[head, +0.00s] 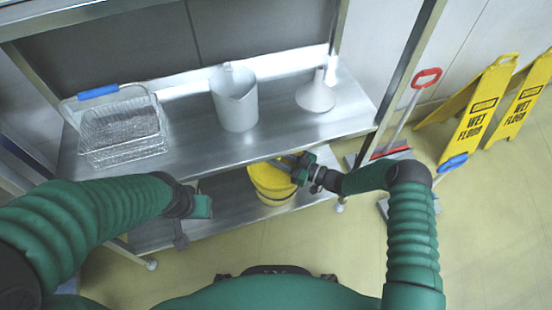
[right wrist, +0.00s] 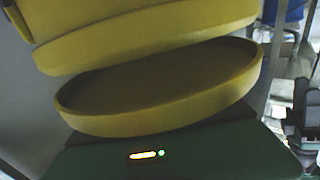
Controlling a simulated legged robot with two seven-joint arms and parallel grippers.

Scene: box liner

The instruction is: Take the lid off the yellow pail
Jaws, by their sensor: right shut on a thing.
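The yellow pail (head: 272,188) stands on the steel lower shelf, partly under the upper shelf's front edge. My right gripper (head: 298,168) is at its top right side. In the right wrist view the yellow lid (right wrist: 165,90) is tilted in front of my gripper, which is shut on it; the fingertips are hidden. The yellow pail (right wrist: 140,35) shows just beyond it, with a narrow gap between the two in that view. My left gripper (head: 190,222) hangs in front of the shelf at left, away from the pail; its jaw opening is unclear.
The upper shelf (head: 190,165) holds a wire basket (head: 122,128) with a blue handle, a white jug (head: 234,100) and a white funnel (head: 315,95). A red-handled tool (head: 405,112) and yellow wet-floor signs (head: 480,112) stand at right.

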